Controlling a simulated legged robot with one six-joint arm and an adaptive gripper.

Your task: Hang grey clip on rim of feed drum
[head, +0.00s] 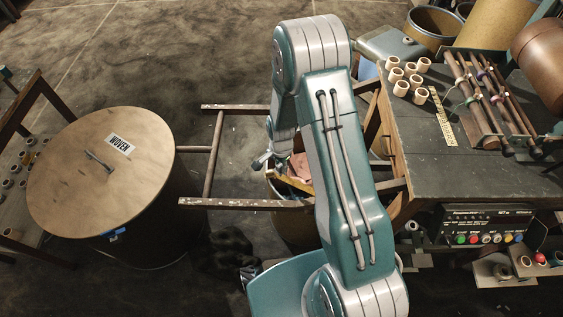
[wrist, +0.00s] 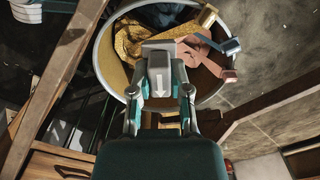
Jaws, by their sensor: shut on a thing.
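In the wrist view, my gripper (wrist: 160,88) is shut on the grey clip (wrist: 160,70), a block marked with a white arrow. The clip overlaps the near side of an open round drum with a pale rim (wrist: 97,58), which I take as the feed drum. I cannot tell whether the clip touches the rim. Gold, pink and blue strips lie in the drum, and several strip ends reach its right rim.
A closed drum with a wooden lid (head: 100,170), labelled WOVEN, stands at the left. A wooden frame (head: 215,160) lies between it and the open drum. At the right is a dark workbench (head: 450,175) with spools (head: 405,75) and rods.

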